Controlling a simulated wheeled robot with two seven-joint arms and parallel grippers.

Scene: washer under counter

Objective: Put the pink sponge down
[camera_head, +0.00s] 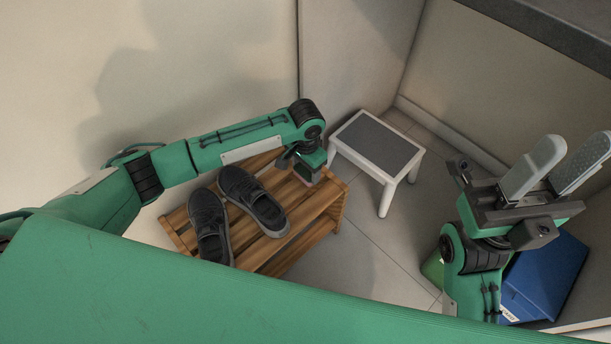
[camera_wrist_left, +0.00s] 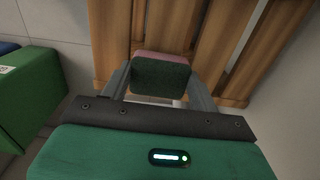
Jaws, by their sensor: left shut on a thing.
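The pink sponge (camera_wrist_left: 160,76) shows in the left wrist view between the two fingers of my left gripper (camera_wrist_left: 159,86). Its dark green face is toward the camera, with a pink strip along the top edge. In the head view my left gripper (camera_head: 308,168) is shut on the sponge, over the right end of a slatted wooden bench (camera_head: 275,247). I cannot tell whether the sponge touches the slats. My right gripper (camera_head: 574,155) is open and empty at the right, its two pale fingers apart.
Two dark shoes, one (camera_head: 252,200) nearer the gripper and one (camera_head: 210,225) to its left, stand on the bench. A white stool (camera_head: 386,189) with a grey top (camera_head: 376,143) is beyond it. A blue bin (camera_head: 545,277) is at right. Floor between is clear.

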